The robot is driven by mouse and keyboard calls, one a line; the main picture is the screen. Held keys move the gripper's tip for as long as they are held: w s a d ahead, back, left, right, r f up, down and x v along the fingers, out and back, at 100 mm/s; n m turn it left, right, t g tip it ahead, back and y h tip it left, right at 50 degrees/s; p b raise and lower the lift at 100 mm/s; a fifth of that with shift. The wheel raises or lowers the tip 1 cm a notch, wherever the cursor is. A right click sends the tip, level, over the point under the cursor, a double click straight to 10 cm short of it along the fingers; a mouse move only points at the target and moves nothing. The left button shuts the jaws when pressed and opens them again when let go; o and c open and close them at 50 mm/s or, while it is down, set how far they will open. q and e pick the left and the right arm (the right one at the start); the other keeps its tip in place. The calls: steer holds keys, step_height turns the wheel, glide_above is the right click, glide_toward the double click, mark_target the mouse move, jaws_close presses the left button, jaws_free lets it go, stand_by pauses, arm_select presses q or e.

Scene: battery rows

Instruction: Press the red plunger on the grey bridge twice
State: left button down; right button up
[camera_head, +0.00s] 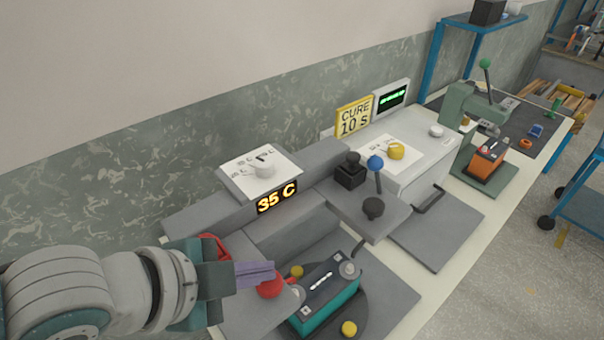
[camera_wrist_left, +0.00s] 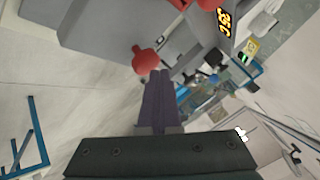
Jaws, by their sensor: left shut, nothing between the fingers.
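The grey bridge (camera_head: 187,222) stands at the left end of the bench, with an orange "35 C" display (camera_head: 277,198) on its front. A red round knob (camera_head: 270,287), which looks like the plunger, shows just beyond my left fingertips; in the left wrist view a red knob (camera_wrist_left: 146,60) lies just ahead of the fingers. More red (camera_head: 215,245) is partly hidden behind my left gripper (camera_head: 272,272). That gripper has its purple fingers shut and empty. In the left wrist view its fingertips (camera_wrist_left: 160,73) are close to the knob; I cannot tell whether they touch. My right gripper is not in view.
A teal battery (camera_head: 327,305) sits on a dark round plate below the bridge. A blue-knobbed lever (camera_head: 375,163) and black knobs stand to the right. Further right are a yellow "CURE 10 s" sign (camera_head: 354,117), an orange battery (camera_head: 487,160) and a green press (camera_head: 470,105).

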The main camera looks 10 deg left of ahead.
arm_select(q)
steer(key=shift+f+b, duration=0.85)
steer(key=shift+f, duration=0.2)
stand_by(0.7)
steer(key=shift+r, duration=0.1)
steer(key=shift+r+p, duration=1.35)
steer(key=shift+p, duration=0.1)
step_height(320, 180, up, 5)
steer(key=p, duration=0.5)
steer(key=shift+r, duration=0.1)
stand_by(1.8)
